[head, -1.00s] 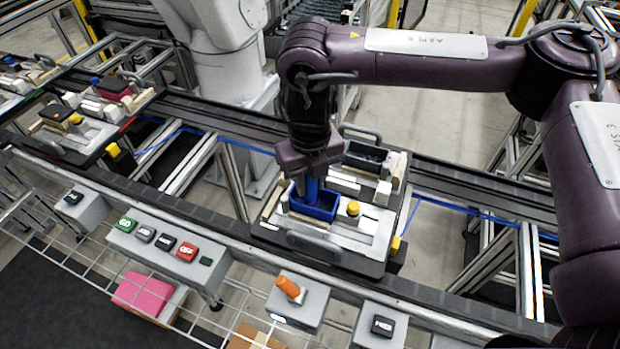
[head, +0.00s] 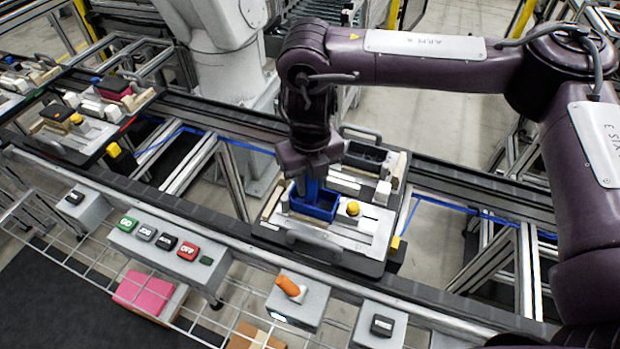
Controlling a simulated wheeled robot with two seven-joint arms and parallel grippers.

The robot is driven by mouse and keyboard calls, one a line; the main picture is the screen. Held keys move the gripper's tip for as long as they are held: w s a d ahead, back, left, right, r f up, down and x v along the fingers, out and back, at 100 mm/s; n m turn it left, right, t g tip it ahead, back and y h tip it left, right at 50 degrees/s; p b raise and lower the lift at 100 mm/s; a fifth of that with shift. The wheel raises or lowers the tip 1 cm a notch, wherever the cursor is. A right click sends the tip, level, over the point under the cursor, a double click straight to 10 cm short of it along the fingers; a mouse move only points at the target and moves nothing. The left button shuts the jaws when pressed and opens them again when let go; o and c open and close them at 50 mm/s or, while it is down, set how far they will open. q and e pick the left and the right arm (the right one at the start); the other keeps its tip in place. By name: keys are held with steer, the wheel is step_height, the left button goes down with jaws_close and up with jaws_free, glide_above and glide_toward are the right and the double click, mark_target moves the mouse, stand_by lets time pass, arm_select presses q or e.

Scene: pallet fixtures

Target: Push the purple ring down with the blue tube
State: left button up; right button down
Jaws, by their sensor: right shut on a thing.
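My right gripper (head: 311,165) points down over the pallet fixture (head: 340,245) in the middle of the conveyor. It is shut on the blue tube (head: 312,188), which stands roughly upright below the fingers. The tube's lower end is inside a blue open box (head: 322,206) on the fixture. I cannot see a purple ring; the box wall, tube and gripper may hide it. My left gripper is not in view.
A yellow knob (head: 353,208) stands right of the blue box, and a dark bin (head: 366,157) lies behind it. Other pallets (head: 75,125) stand at the left. Button boxes (head: 165,245) and an orange-handled switch (head: 288,286) line the front.

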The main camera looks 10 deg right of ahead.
steer(key=shift+f, duration=0.4)
stand_by(0.7)
steer(key=shift+f+p, duration=0.35)
steer(key=shift+p, duration=0.1)
stand_by(2.2)
steer(key=shift+s+f, duration=0.15)
steer(key=shift+f, duration=0.05)
stand_by(0.8)
steer(key=shift+r+p, duration=0.9)
steer(key=shift+p, duration=0.05)
step_height(320, 180, up, 6)
steer(key=p, duration=0.6)
steer(key=shift+r, duration=0.2)
steer(key=shift+f, duration=0.1)
